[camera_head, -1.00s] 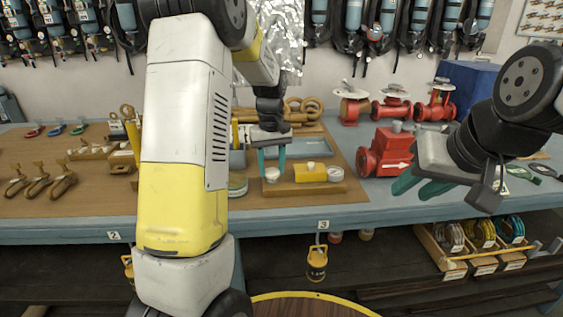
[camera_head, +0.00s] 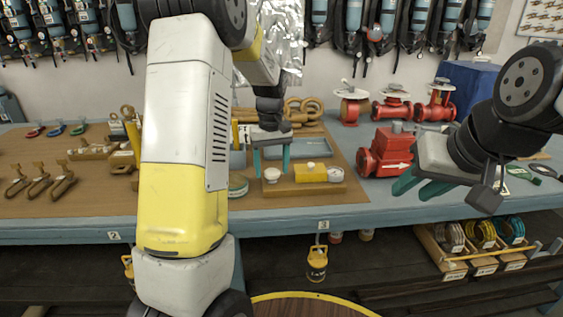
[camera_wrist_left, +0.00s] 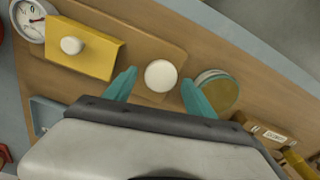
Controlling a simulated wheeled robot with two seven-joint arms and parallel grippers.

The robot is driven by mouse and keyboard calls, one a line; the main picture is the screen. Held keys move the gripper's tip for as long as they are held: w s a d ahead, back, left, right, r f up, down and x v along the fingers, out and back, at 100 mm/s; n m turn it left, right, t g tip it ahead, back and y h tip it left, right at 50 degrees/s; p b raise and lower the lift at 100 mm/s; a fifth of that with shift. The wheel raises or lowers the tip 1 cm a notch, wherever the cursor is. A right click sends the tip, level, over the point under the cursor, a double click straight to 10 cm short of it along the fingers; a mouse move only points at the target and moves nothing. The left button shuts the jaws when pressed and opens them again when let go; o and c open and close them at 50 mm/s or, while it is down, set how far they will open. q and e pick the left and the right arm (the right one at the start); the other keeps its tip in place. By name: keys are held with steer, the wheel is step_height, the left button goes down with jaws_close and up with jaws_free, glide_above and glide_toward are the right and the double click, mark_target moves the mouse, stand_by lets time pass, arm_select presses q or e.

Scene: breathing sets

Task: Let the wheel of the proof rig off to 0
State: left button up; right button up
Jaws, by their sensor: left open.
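The proof rig (camera_head: 300,188) is a wooden base on the bench with a white round wheel (camera_head: 272,174) at its left. A yellow block (camera_head: 311,173) with a white knob is in the middle, and a round dial gauge (camera_head: 336,174) is at the right. My left gripper (camera_head: 272,167) is open, with its teal fingers on either side of the wheel. The left wrist view shows the wheel (camera_wrist_left: 160,76) between the fingertips, with gaps. The gauge (camera_wrist_left: 28,20) is cut by that frame's edge; its reading is too small to tell. My right gripper (camera_head: 421,188) is open and empty.
A round tin (camera_head: 238,185) stands close left of the rig. Red valve bodies (camera_head: 386,153) stand to the right, near my right gripper. A grey-blue tray (camera_head: 307,148) lies behind the rig. The bench front edge (camera_head: 300,222) runs just before it.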

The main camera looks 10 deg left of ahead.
mark_target(272, 170)
arm_select(q)
step_height(272, 170, up, 8)
steer(key=shift+f, duration=0.1)
stand_by(0.4)
steer(key=s+d+r+m+t+h, duration=0.1)
steer(key=s+r+m+t, duration=0.2)
steer(key=s, duration=0.9)
steer(key=s+d+r+m+t+h, duration=0.1)
steer(key=s+r+m+t, duration=0.2)
steer(key=s, duration=1)
steer(key=shift+d+r, duration=0.25)
steer(key=shift+d, duration=0.05)
steer(key=shift+w, duration=0.1)
